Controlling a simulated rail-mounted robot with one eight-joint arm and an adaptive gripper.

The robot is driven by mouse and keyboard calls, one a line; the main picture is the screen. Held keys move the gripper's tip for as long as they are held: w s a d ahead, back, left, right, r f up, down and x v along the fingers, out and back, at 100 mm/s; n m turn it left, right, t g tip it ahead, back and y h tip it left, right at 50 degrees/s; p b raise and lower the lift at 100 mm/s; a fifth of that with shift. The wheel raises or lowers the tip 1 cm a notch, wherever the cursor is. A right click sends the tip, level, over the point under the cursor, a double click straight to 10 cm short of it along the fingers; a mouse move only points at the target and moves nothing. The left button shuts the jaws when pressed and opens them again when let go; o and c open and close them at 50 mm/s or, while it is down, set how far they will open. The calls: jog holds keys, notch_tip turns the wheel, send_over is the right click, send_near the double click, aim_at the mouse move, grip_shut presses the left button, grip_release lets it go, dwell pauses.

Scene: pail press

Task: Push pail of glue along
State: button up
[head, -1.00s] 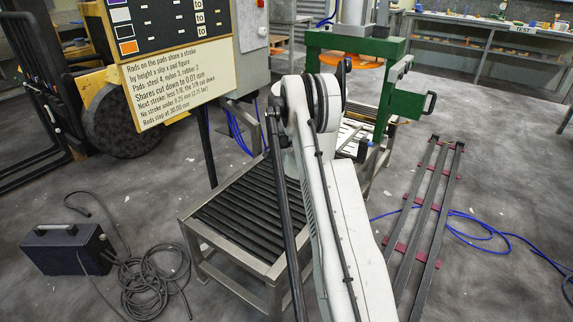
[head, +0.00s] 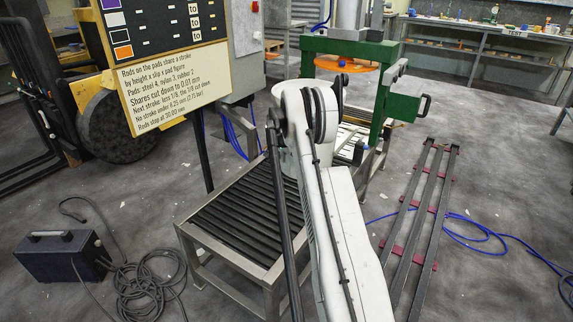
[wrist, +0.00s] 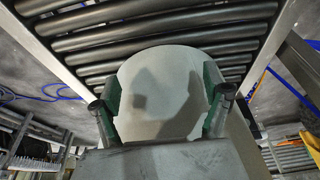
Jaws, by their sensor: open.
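The pale pail of glue (head: 289,93) stands on the black roller conveyor (head: 243,214), partly hidden behind my arm in the head view. In the wrist view, the pail (wrist: 161,105) fills the space between my fingers, with a dark shadow on its side. My gripper (wrist: 161,85) is open, with a green-padded finger on each side of the pail. I cannot tell whether the pads touch it. The fingers are hidden in the head view. The green press frame (head: 345,48) stands at the far end of the conveyor.
A sign board (head: 170,85) and yellow machine stand left of the conveyor. A black box (head: 62,255) with coiled cable lies on the left floor. A rack of dark bars (head: 418,225) and a blue hose (head: 470,230) lie on the right.

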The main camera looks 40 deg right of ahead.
jog(key=shift+d+r, duration=0.15)
jog(key=shift+d, duration=0.05)
jog(key=a+r+p, duration=0.2)
jog(key=a+r, duration=0.2)
jog(key=a, duration=0.1)
jog(key=shift+s+r, duration=0.35)
jog(key=shift+s, duration=0.1)
dwell(0.5)
